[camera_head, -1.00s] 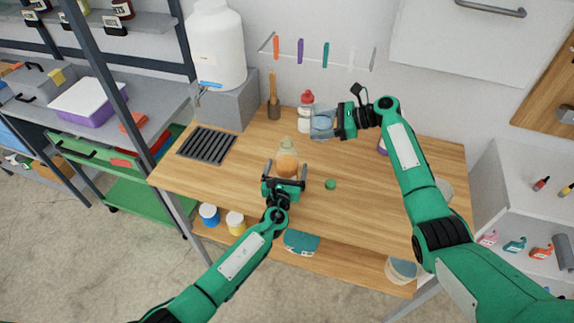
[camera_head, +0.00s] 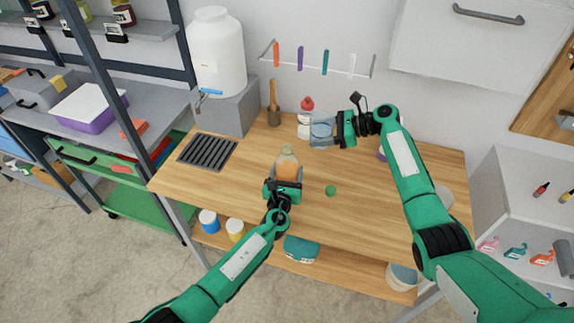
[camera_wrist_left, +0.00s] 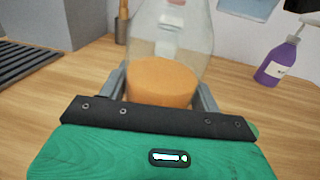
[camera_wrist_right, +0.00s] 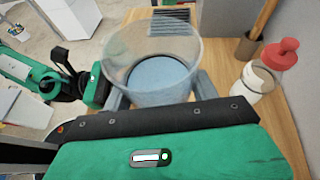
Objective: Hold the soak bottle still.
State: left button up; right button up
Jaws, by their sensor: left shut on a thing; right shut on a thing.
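The soak bottle (camera_head: 288,168), clear with an orange content, stands upright on the wooden bench. My left gripper (camera_head: 284,180) is shut on it from the front, low on its body. The left wrist view shows the bottle (camera_wrist_left: 165,75) between the two grey fingers. Its base is hidden behind the gripper. My right gripper (camera_head: 322,130) is shut on a clear cup (camera_wrist_right: 150,75) with blue liquid in it. It holds the cup above the bench, behind and to the right of the bottle. A small green cap (camera_head: 331,190) lies on the bench right of the bottle.
A red-capped bottle (camera_head: 304,122) stands behind the cup. A pestle in a brown pot (camera_head: 273,115), a dark drain grille (camera_head: 207,149) and a large white tank (camera_head: 215,55) are to the left. A purple bottle (camera_wrist_left: 277,66) stands at the right.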

aim_at(314, 133)
notch_tip(314, 133, down, 2)
jog(key=shift+f, duration=0.25)
jog(key=shift+a+r+h, duration=0.1)
jog(key=shift+h, duration=0.2)
jog(key=shift+s+a+r+n+t+h, duration=0.25)
jog(key=shift+a+r+n+h, duration=0.15)
jog(key=shift+h, duration=0.35)
jog(key=shift+s+a+r+n+t+h, duration=0.25)
jog(key=shift+a+r+n+h, duration=0.15)
jog(key=shift+h, duration=0.35)
jog(key=shift+s+a+r+n+t+h, duration=0.2)
jog(key=shift+a+r+h, duration=0.15)
jog(key=shift+h, duration=0.2)
jog(key=shift+s+a+r+n+t+h, duration=0.1)
jog(key=shift+a+r+n+t+h, duration=0.15)
jog(key=shift+h, duration=0.3)
jog(key=shift+s+a+r, duration=0.1)
jog(key=shift+a+r, duration=0.05)
jog(key=shift+a, duration=0.05)
jog(key=shift+a+r+n+t+h, duration=0.1)
jog(key=shift+r+n+t+h, duration=0.35)
jog(key=shift+h, duration=0.55)
jog(key=shift+r+n+t+h, duration=0.4)
jog(key=shift+r+t+h, duration=0.2)
jog(key=shift+r+h, duration=0.65)
dwell(0.4)
jog(key=shift+s+a+r+n+t+h, duration=0.25)
jog(key=shift+r+n+t+h, duration=0.2)
jog(key=shift+h, duration=0.5)
dwell(0.9)
